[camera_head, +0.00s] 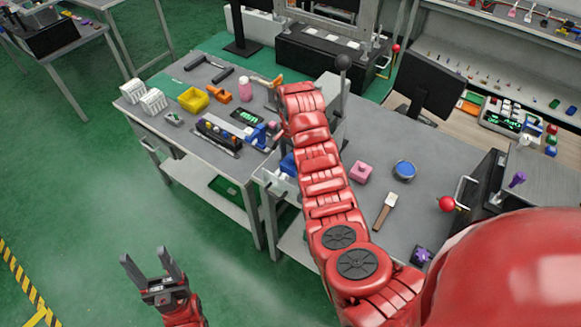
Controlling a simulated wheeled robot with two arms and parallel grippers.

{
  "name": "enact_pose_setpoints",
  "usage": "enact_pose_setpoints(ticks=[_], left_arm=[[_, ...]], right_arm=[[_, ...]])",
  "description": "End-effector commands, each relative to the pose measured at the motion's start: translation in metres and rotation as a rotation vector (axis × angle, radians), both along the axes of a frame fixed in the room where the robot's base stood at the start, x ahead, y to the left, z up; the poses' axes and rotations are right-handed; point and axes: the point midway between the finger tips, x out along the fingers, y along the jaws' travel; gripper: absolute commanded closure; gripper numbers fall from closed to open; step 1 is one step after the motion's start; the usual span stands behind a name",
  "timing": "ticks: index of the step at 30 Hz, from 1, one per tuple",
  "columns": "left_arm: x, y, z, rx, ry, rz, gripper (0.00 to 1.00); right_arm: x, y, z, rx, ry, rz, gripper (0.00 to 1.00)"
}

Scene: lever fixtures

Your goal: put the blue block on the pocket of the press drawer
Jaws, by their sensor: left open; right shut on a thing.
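The blue block (288,163) shows just left of my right forearm, partly covered by it. It is at the light grey press drawer (272,183), which juts out at the table's left edge. My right arm reaches up and across the table, and its wrist (286,122) bends down above the block. My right gripper is shut on the block; its fingers are mostly hidden. I cannot tell whether the block touches the drawer pocket, which is hidden too. The grey press (333,90) has a black-knobbed lever (343,64). My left gripper (148,262) is open and empty over the floor.
A pink block (360,172), a round blue-topped tin (404,169) and a brush-like tool (385,212) lie right of my forearm. A red-knobbed lever (447,204) stands further right. The left table holds a yellow bin (194,99) and several small items. The floor around my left gripper is clear.

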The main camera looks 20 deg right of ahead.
Motion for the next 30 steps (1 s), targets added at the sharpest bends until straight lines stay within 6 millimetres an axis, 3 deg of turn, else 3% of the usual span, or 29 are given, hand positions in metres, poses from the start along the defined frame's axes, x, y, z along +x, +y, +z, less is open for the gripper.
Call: enact_pose_setpoints(ticks=[12, 22, 23, 26, 30], left_arm=[[0.000, 0.000, 0.021, 0.000, 0.000, 0.000, 0.40], [0.000, 0.000, 0.017, 0.000, 0.000, 0.000, 0.40], [0.000, 0.000, 0.017, 0.000, 0.000, 0.000, 0.40], [0.000, 0.000, 0.018, 0.000, 0.000, 0.000, 0.40], [0.000, 0.000, 0.018, 0.000, 0.000, 0.000, 0.40]], right_arm=[[0.001, 0.000, -0.037, -0.001, -0.004, 0.000, 0.94], [0.001, 0.000, -0.042, -0.002, -0.005, 0.000, 0.94], [0.001, 0.000, -0.042, -0.002, -0.005, 0.000, 0.19], [0.001, 0.000, -0.041, -0.001, -0.005, 0.000, 0.01], [0.001, 0.000, -0.041, -0.001, -0.005, 0.000, 0.00]])
